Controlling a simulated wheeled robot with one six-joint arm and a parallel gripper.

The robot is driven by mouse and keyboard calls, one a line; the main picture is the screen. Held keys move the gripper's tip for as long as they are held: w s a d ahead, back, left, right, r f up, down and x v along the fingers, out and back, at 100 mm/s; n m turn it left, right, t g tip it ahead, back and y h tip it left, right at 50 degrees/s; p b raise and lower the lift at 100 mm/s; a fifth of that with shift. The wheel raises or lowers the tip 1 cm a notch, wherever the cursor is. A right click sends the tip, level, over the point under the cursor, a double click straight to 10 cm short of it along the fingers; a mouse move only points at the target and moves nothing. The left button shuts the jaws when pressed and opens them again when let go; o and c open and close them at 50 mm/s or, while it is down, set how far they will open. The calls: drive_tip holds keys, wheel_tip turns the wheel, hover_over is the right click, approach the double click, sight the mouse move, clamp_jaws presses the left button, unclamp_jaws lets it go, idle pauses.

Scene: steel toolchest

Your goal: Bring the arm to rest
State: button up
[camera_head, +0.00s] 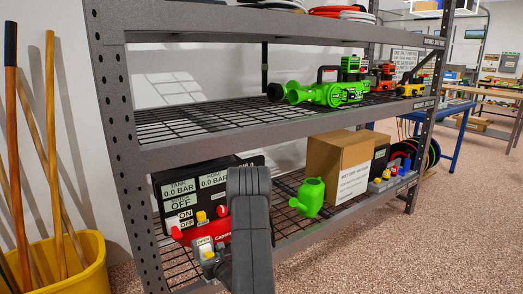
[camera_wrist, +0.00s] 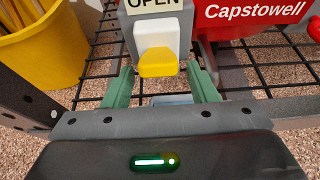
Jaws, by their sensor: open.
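My gripper (camera_wrist: 163,82) is open, its two green fingers spread wide apart in the wrist view. A white lever block with a yellow tip (camera_wrist: 160,62) shows above and between the fingers, under an OPEN label. Nothing is visibly clamped, and a gap shows on each side of the tip. In the head view my dark grey arm (camera_head: 250,225) reaches down in front of the lower shelf and hides part of the red Capstowell tank (camera_head: 218,230). My fingers cannot be made out there.
A yellow bucket (camera_head: 80,270) with poles stands at left. The lower shelf also holds a pressure panel (camera_head: 178,190), a green watering can (camera_head: 309,197) and a cardboard box (camera_head: 338,165). Open floor lies at right.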

drive_tip(key=shift+f+t+y+b, duration=0.6)
drive_tip(key=shift+f+t+b, duration=0.25)
drive_tip(key=shift+b, duration=0.7)
drive_tip(key=shift+w+t+y+b, duration=0.1)
drive_tip(key=shift+t+y+b, duration=0.3)
drive_tip(key=shift+t+b, duration=0.3)
drive_tip(key=shift+r, duration=0.1)
